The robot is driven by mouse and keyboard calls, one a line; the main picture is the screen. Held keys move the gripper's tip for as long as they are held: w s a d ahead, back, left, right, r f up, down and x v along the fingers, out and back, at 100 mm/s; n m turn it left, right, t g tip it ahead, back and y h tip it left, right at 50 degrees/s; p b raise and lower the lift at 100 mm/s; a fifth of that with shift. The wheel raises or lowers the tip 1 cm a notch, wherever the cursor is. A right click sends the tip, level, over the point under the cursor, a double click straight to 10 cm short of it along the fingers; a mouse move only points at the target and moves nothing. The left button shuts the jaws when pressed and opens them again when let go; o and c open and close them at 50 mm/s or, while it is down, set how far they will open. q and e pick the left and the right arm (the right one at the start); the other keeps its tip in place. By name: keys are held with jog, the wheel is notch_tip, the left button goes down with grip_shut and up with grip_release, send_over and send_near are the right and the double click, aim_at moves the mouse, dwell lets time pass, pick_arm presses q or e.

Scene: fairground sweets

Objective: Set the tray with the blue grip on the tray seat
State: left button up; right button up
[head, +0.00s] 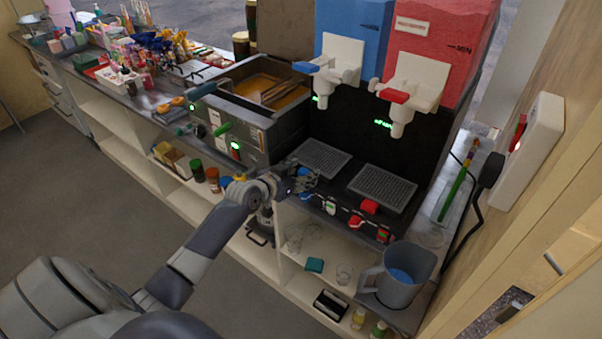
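The dark drinks machine has two slotted drip trays side by side below its taps. The left drip tray (320,157) lies below the blue tank, and a small patch of blue shows at its front edge, mostly covered by my gripper. The right drip tray (384,186) has a red grip (370,206) at its front. My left gripper (306,180) is at the front edge of the left tray, over the place of the blue patch. Its fingers are small and dark here, so I cannot tell if they are closed on the grip. The tray seat is not clearly visible. My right gripper is out of view.
A blue tank (352,30) and a red tank (440,45) with white taps overhang the trays. A fryer (262,95) stands to the left. A grey jug (398,278) stands at the lower right. Open floor lies at left.

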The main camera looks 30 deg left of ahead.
pick_arm(q)
jog(key=shift+f, duration=0.1)
jog(key=shift+s, duration=0.25)
jog(key=v, duration=1.1)
jog(key=shift+s+r, duration=0.2)
jog(key=shift+r, duration=0.15)
jog(key=s+f+n+g+y+b, duration=0.1)
jog(key=s+f+g, duration=0.35)
jog(key=f, duration=1.25)
jog(key=s+f+n+g+y, duration=0.1)
jog(key=s+f, duration=0.7)
jog(key=f, duration=0.9)
jog(key=s+d+f+m+g, duration=0.1)
jog(key=s+d+f, duration=0.4)
jog(key=s, duration=0.5)
jog(key=s+d+f+m+g+b, duration=0.1)
jog(key=s+d+f+g, duration=0.2)
jog(key=s+f, duration=0.6)
jog(key=s+d+f+m+g+h, duration=0.1)
jog(key=s+d+f+g, duration=0.2)
jog(key=s, duration=0.9)
jog(key=d+f, duration=0.3)
jog(key=f, duration=0.2)
jog(key=shift+s+d+m, duration=0.3)
jog(key=shift+s, duration=0.1)
